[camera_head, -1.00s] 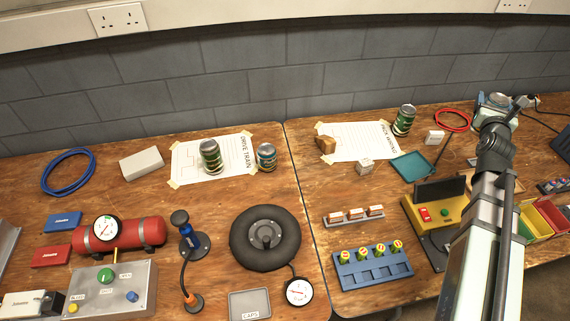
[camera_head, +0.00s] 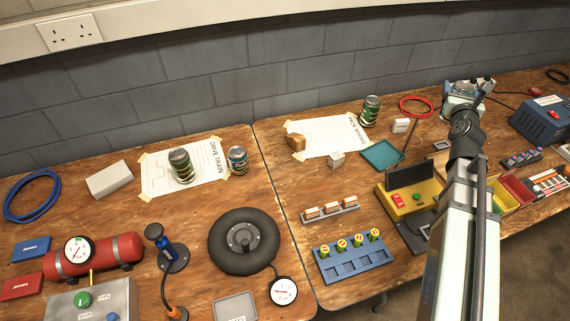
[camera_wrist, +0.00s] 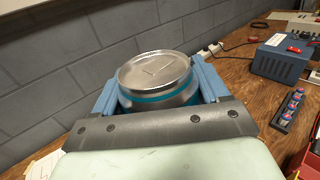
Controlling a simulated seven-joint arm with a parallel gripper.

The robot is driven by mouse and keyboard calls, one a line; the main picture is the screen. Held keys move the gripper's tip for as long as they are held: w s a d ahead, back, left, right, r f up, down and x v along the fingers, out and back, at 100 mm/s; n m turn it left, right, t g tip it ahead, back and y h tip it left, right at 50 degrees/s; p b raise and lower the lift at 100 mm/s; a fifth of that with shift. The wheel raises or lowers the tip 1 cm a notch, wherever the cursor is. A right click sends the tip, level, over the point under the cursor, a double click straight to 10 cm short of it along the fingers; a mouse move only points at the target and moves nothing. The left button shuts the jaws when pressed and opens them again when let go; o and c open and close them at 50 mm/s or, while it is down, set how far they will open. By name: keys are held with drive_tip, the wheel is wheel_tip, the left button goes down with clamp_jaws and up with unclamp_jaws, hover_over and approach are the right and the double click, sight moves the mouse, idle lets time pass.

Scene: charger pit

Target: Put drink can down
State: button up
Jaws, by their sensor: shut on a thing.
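My gripper (camera_wrist: 155,95) is shut on a drink can (camera_wrist: 155,72) with a silver lid and a teal band. The can looks upright between the blue fingers, and its lower part is hidden by the gripper. In the head view my gripper (camera_head: 463,90) is at the back of the right-hand table, near the wall, with my arm hiding most of the can. I cannot tell whether the can's base touches the table. Other cans stand apart: a green one (camera_head: 181,167) and a blue one (camera_head: 238,161) on the left, and a green one (camera_head: 370,110) further right.
A yellow device (camera_head: 412,197) is in front. The grey block wall (camera_head: 300,88) is close behind.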

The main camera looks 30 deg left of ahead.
drive_tip(key=s+a+f+n+g+y, duration=0.1)
drive_tip(key=a+f+n+g+y, duration=0.2)
drive_tip(key=a, duration=0.9)
drive_tip(key=a+f+n+g+y, duration=0.1)
drive_tip(key=a+f+n+y, duration=0.2)
drive_tip(key=a, duration=1)
drive_tip(key=s+a+f+n+g+y, duration=0.1)
drive_tip(key=a+f+n+g+y, duration=0.3)
drive_tip(key=a, duration=0.8)
drive_tip(key=s+a+f+n+g+y, duration=0.1)
drive_tip(key=s+a+n+g+y, duration=0.15)
drive_tip(key=s+a, duration=0.65)
drive_tip(key=s+a+n+g+y, duration=0.15)
drive_tip(key=s+a+g, duration=0.25)
drive_tip(key=a, duration=0.8)
drive_tip(key=s+a+f+n+g+y, duration=0.1)
drive_tip(key=s+a+n+g+y, duration=0.15)
drive_tip(key=s+a, duration=0.65)
drive_tip(key=shift+g+h, duration=0.35)
drive_tip(key=shift+g, duration=0.05)
drive_tip(key=shift+w+a+f, duration=0.35)
drive_tip(key=shift+f, duration=1.25)
drive_tip(key=shift+w+a+f, duration=0.3)
drive_tip(key=shift+w+f, duration=0.05)
drive_tip(key=shift+f, duration=1.3)
drive_tip(key=shift+w+a+f, duration=0.35)
drive_tip(key=shift+f, duration=1.25)
drive_tip(key=o, duration=1.3)
drive_tip(key=shift+f, duration=0.1)
drive_tip(key=shift+o, duration=0.2)
